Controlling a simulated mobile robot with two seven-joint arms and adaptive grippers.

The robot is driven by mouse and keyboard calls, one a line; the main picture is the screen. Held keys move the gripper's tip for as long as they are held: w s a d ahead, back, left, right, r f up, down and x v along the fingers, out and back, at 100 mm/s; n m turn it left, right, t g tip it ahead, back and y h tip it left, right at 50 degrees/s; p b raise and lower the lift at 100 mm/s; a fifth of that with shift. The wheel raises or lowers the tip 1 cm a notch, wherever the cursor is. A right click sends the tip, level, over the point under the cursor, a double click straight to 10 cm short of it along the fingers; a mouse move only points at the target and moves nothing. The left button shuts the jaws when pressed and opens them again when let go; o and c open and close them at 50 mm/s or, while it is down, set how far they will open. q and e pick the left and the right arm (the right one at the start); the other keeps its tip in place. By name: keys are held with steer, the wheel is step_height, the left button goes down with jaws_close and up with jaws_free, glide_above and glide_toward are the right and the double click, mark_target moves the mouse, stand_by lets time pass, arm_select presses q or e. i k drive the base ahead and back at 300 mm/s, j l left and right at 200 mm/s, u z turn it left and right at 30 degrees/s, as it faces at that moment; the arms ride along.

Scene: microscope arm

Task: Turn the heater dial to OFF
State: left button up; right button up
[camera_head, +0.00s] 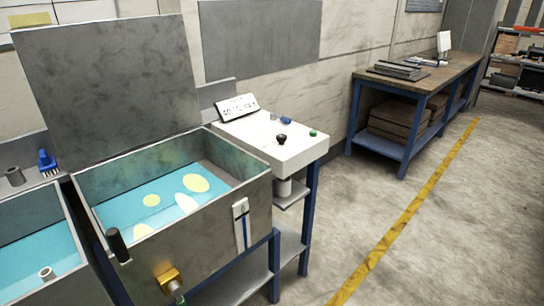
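No part is plainly marked as the heater dial, and no OFF mark is readable. A small black knob-like piece (281,139) sits on the white-topped stand (262,133), right of the open tank; I cannot tell whether it is the dial. The grey tank (200,235) holds turquoise liquid with pale yellow and white ovals. Its front has a white strip with a blue line (241,224), a brass fitting (168,279) low down, and a dark cylinder (117,245) at the near left corner. Neither of my grippers is in view.
A raised grey lid (110,85) stands behind the tank. A second tank (35,245) is at the left, with a blue brush (46,161) behind it. A sign (237,107) with unclear lettering leans on the stand. The floor (340,220) on the right is clear up to a workbench (425,75).

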mark_target(281, 138)
steer(key=i+l+z, duration=0.1)
steer(key=i, duration=0.4)
steer(key=i+l+z, duration=0.1)
steer(key=i+l, duration=0.15)
steer(key=i, duration=0.3)
